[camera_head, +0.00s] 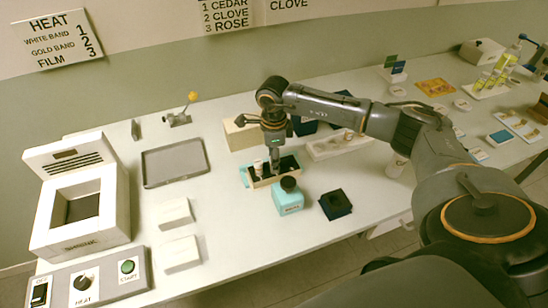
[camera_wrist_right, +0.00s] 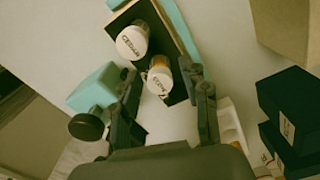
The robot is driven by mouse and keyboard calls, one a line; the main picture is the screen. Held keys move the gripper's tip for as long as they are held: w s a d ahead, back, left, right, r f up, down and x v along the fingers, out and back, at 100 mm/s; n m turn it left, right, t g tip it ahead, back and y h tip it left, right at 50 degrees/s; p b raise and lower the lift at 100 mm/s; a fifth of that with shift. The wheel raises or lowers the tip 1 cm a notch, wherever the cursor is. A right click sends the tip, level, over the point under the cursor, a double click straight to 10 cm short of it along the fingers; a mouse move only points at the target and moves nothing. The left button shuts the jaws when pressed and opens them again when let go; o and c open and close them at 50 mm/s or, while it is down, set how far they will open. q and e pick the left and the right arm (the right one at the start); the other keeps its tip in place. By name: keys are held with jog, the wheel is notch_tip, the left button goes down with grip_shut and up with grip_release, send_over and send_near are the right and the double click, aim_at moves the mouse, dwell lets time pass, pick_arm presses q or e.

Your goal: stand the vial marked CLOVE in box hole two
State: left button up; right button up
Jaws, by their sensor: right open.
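In the wrist view the box (camera_wrist_right: 118,18) holds two white-capped vials. One vial, marked CEDAR (camera_wrist_right: 132,42), stands farther along the box. The other vial's lettering appears to read CLOVE (camera_wrist_right: 159,82); it is in the nearer part of the box. My right gripper (camera_head: 275,168) points down over the box. In the wrist view my right gripper (camera_wrist_right: 163,88) is open, its fingers on either side of the CLOVE vial, with gaps visible. The holes around the vial bases are hidden. My left gripper is out of view.
A teal bottle (camera_head: 287,201) with a black cap stands close in front of the box. A dark blue box (camera_head: 335,204) is right of it. A white rack (camera_head: 325,151) stands behind right, a tan block (camera_head: 240,136) behind. The wall sign (camera_head: 227,15) lists 2 CLOVE.

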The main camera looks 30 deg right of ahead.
notch_tip(320, 180, up, 12)
jog(key=b, duration=0.3)
jog(key=shift+r, duration=0.2)
dwell(0.4)
